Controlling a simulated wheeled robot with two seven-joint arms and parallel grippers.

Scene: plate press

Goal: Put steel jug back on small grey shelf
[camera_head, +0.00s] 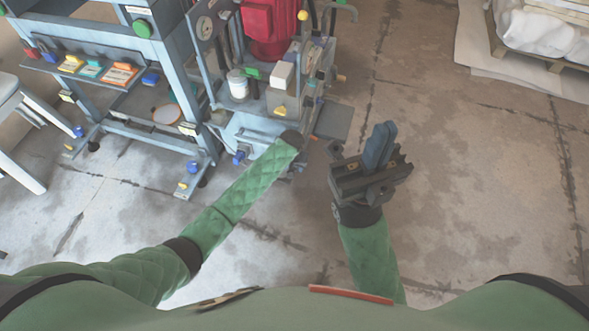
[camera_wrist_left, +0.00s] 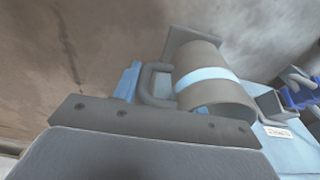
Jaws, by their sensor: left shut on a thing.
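The steel jug (camera_wrist_left: 198,62), a grey metal cylinder with a pale blue band and a dark looped handle, shows in the left wrist view. My left gripper (camera_wrist_left: 134,82) is shut on the jug at its handle side; a blue finger shows beside the handle. In the head view the jug and left fingers are hidden beyond the end of my left arm. A small grey shelf (camera_head: 334,121) juts from the machine's right side, just beyond that arm's end. A grey plate also shows behind the jug in the left wrist view (camera_wrist_left: 182,42). My right gripper (camera_head: 379,147) is shut and empty over the floor.
The blue-grey press machine (camera_head: 232,122) with a red motor (camera_head: 268,28) stands beyond my left arm. A workbench (camera_head: 112,78) with coloured trays stands left of it, beside a pale stool (camera_head: 22,115). A pallet with white sacks (camera_head: 540,32) is far right.

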